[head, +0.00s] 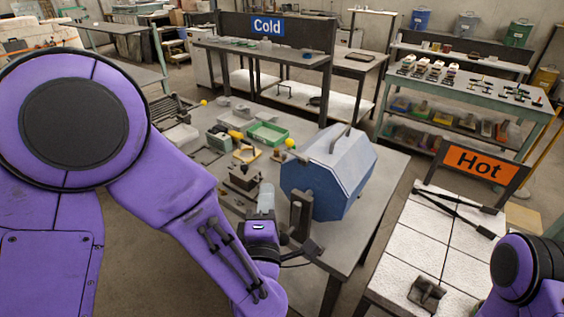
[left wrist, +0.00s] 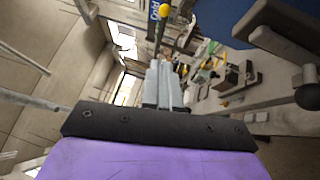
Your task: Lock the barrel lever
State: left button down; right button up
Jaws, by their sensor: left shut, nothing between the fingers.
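The blue many-sided barrel (head: 330,175) stands on the grey workbench, with a grey handle (head: 340,137) on top. A dark upright bracket (head: 300,215) stands at its near side. In the left wrist view the barrel's blue side (left wrist: 222,22) fills the top right, with a dark block (left wrist: 285,32) and a round black knob (left wrist: 308,97) beside it. I cannot tell for sure which part is the lever. My left gripper (head: 265,195) is shut and empty, left of the bracket; its fingers also show in the left wrist view (left wrist: 162,80). My right gripper is out of view.
Yellow balls (head: 290,143) (head: 204,102), a green tray (head: 268,134) and small dark blocks (head: 243,180) crowd the bench left of the barrel. A table with white blocks (head: 425,240) and a "Hot" sign (head: 477,163) stands at right. Bare bench (head: 385,165) shows right of the barrel.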

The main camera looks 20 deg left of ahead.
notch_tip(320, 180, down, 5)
jog(key=b, duration=0.4)
pick_arm(q)
jog(key=d+p+x, duration=0.1)
jog(key=p+x, duration=0.2)
jog(key=x, duration=0.3)
jog(key=d+p+x, duration=0.1)
jog(key=p+x, duration=0.2)
jog(key=x, duration=0.2)
jog(key=shift+w+d+r, duration=0.2)
jog(key=shift+w+d, duration=0.05)
jog(key=shift+w, duration=0.5)
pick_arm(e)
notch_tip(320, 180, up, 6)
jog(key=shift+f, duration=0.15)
pick_arm(q)
jog(key=shift+h, duration=0.3)
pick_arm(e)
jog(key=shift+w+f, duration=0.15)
